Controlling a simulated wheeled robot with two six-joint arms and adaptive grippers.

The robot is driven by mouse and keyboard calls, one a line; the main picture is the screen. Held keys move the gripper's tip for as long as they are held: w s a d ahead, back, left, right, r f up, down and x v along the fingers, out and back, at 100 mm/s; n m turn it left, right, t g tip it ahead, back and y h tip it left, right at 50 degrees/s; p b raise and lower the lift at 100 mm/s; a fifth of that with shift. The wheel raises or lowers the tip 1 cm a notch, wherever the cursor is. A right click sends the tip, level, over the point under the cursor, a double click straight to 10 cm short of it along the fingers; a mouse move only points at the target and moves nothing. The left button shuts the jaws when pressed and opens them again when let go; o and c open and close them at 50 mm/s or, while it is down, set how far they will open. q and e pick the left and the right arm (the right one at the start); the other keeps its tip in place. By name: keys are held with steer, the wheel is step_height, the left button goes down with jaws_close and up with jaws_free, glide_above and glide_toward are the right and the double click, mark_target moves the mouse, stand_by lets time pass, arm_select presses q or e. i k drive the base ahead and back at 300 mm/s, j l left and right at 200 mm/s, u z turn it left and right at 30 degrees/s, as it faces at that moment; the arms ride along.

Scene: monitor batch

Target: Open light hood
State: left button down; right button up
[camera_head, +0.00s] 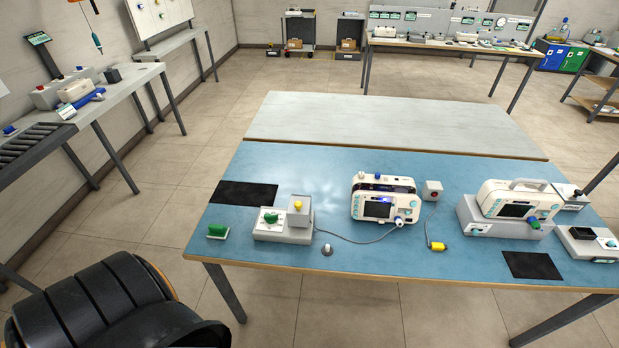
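No part labelled as a light hood can be read. A grey box with a yellow knob (299,207) stands at the right of a low white base (265,237) on the blue table; it may be the hood, and it looks closed. A green knob (271,218) sits on the base's left part. A cable runs from the base toward a white monitor (377,208) with a dark screen, handle and blue knob. A second white monitor (514,210) stands on a grey block at the right. Neither gripper is in view.
The blue table (330,262) also holds a green-topped block (217,231), a small silver knob (327,249), a yellow-ended plug (437,246) and two black mats (245,194). A large black ribbed shape (95,305) fills the lower left. A grey table (390,122) stands behind.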

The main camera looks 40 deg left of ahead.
mark_target(299, 211)
steer(key=u, duration=1.15)
